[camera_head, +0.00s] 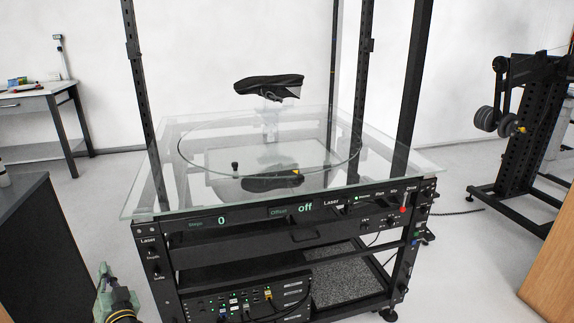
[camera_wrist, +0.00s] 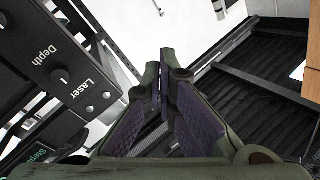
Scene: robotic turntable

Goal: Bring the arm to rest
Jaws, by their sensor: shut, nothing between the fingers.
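My gripper (camera_wrist: 165,82) shows in the wrist view with its two dark fingers shut together and nothing between them. It is beside the front panel (camera_wrist: 62,65) of the turntable cabinet, whose Depth and Laser knobs are at the left of that view. In the head view, a green-grey part of my arm (camera_head: 116,302) shows at the bottom edge, left of the cabinet's front corner. The rest of the arm is outside that view.
The turntable cabinet has a glass top (camera_head: 400,165) and black posts. A dark counter (camera_head: 30,245) stands at the left, close to my arm. A weight rack (camera_head: 525,135) stands at the right. Floor shows between them.

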